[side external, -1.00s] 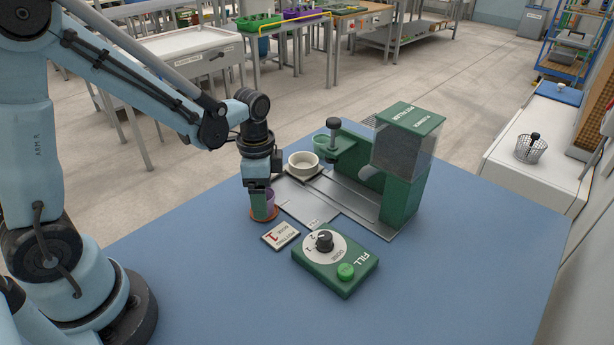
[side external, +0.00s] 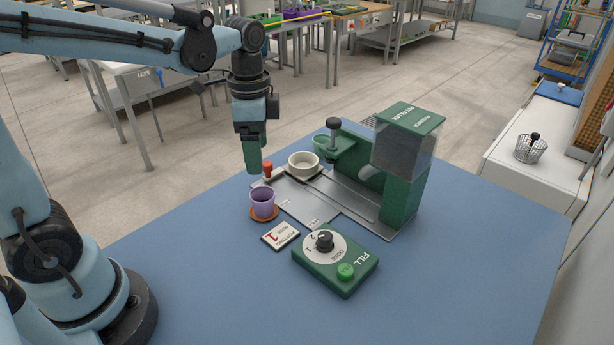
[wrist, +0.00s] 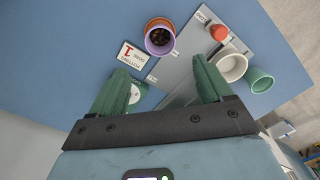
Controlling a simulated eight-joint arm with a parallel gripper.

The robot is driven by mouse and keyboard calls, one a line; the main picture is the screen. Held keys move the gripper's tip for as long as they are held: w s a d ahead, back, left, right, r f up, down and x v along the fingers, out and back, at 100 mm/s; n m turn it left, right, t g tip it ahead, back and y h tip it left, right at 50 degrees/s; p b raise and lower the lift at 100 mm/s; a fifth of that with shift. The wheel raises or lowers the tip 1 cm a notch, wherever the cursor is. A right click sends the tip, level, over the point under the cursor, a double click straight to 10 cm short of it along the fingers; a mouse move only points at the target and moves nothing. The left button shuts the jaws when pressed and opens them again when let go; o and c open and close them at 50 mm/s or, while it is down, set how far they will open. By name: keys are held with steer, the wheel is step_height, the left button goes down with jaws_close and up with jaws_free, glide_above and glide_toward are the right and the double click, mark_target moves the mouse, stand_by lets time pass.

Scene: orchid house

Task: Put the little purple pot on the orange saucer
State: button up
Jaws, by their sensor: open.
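The little purple pot (side external: 263,202) stands upright on the orange saucer (side external: 264,214) at the left of the work area. In the wrist view the purple pot (wrist: 159,40) has dark contents, and a little of the orange saucer (wrist: 165,23) shows around it. My gripper (side external: 253,168) is above and behind the pot, apart from it. The wrist view shows my gripper (wrist: 162,75) with its green fingers spread wide and nothing between them.
A green pot filler (side external: 402,165) stands at the right, with a green pot (side external: 321,141) beside it. A white bowl-like pot (side external: 303,164) and a red knob (side external: 267,169) are behind the saucer. A dose card (side external: 281,236) and green control box (side external: 335,265) lie in front.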

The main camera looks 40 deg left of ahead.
steer(key=shift+s+d+n+t, duration=0.25)
steer(key=shift+s+n+t, duration=0.65)
steer(key=shift+n+t, duration=0.45)
steer(key=shift+s+d+n+t, duration=0.25)
steer(key=shift+s+n+t, duration=0.7)
steer(key=shift+n, duration=0.7)
steer(key=shift+s+d+n+t, duration=0.25)
steer(key=shift+s+n+t, duration=0.55)
steer(key=shift+n+t, duration=0.6)
